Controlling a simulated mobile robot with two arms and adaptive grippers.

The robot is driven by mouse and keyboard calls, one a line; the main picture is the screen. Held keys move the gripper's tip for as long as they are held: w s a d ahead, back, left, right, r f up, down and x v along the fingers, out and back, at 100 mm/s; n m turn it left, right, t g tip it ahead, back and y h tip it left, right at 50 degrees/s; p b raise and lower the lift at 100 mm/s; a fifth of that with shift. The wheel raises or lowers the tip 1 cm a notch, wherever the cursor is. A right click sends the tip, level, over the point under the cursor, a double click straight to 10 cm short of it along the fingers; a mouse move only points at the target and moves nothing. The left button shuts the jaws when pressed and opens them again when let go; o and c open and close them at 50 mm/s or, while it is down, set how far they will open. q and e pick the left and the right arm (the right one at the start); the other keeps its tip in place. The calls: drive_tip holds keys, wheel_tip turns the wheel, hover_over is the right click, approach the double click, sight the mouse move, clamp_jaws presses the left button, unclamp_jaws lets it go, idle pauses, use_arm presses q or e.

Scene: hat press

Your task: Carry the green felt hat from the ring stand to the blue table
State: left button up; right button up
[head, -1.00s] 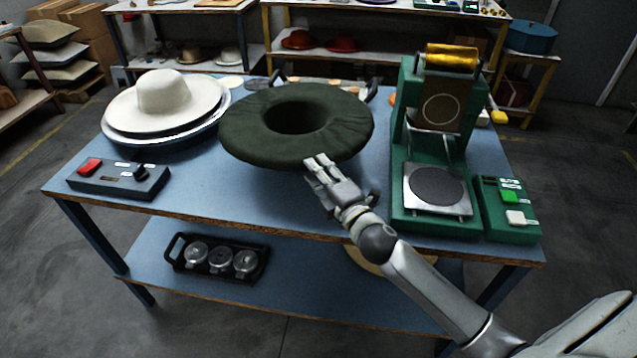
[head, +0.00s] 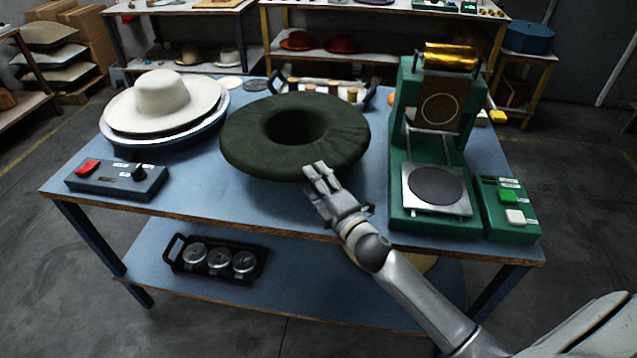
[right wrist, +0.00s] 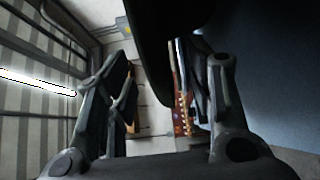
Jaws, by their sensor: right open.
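The dark green felt hat (head: 345,140) is over the middle of the blue table (head: 230,190), brim roughly level and its round hollow facing up. No ring stand shows beneath it; the wide brim hides whatever is under it. My right gripper (head: 318,174) is at the hat's front right brim edge, with its fingers open. In the right wrist view, the dark brim (right wrist: 163,35) comes down between the spread fingers of the right gripper (right wrist: 170,68). I cannot tell whether they touch it. My left gripper is not in view.
A cream hat (head: 162,95) sits on a round blue-rimmed stand at left, behind a control box (head: 115,180). A green press (head: 400,150) and button box (head: 510,215) stand at right. A rack of spools (head: 322,90) is behind the hat. Table front is clear.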

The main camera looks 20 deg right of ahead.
drive_tip(key=shift+s, duration=0.15)
drive_tip(key=s+d+b, duration=0.1)
drive_tip(key=s, duration=1)
drive_tip(key=shift+s+b, duration=0.3)
drive_tip(key=shift+s, duration=0.05)
